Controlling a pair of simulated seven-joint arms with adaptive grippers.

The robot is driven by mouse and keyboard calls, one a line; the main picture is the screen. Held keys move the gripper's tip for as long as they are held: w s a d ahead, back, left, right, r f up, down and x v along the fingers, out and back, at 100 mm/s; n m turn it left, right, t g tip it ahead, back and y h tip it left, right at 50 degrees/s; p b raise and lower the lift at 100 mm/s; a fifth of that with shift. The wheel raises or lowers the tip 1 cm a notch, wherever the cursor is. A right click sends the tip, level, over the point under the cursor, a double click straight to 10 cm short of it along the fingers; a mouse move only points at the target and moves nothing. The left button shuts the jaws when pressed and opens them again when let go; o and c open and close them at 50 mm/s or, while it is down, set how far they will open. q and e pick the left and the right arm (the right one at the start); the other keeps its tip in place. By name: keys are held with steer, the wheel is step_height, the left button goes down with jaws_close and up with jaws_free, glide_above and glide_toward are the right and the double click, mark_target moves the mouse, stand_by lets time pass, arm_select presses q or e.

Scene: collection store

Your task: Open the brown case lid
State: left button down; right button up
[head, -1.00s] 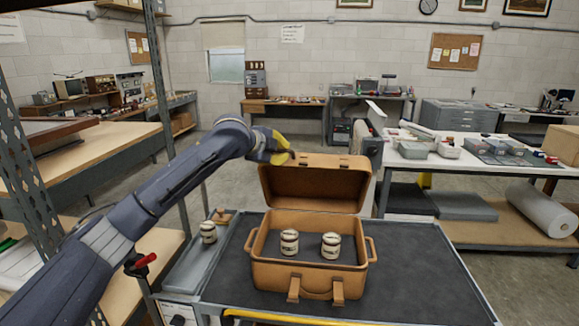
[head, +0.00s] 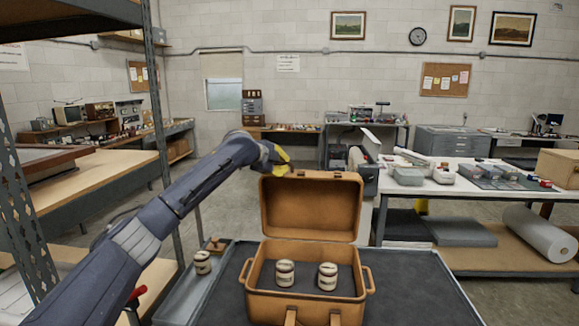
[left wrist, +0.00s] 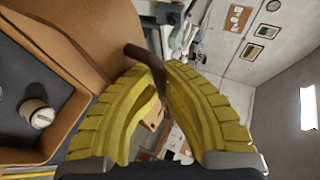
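The brown case (head: 305,307) stands on the dark cart top with its lid (head: 312,210) raised, and the lid's inside faces me. My left gripper (head: 286,168) is at the lid's upper left edge. In the left wrist view its yellow fingers (left wrist: 155,75) close around a dark brown handle-like piece (left wrist: 143,56) beside the lid (left wrist: 85,35). One jar (left wrist: 37,113) shows there too. My right gripper is not in view.
Another jar (head: 202,262) stands on a grey tray (head: 185,290) left of the case. The cart top (head: 415,290) is clear to the right. A white table (head: 440,186) with grey bins stands behind right. A metal shelf post (head: 160,120) rises at left.

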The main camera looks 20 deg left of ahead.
arm_select(q)
steer(key=shift+f, duration=0.2)
steer(key=c, duration=1.5)
jaws_free()
steer(key=shift+a, duration=0.1)
steer(key=shift+f, duration=0.15)
steer(key=v, duration=1.2)
steer(key=shift+s+r, duration=0.1)
steer(key=shift+r, duration=0.35)
steer(key=shift+o, duration=0.2)
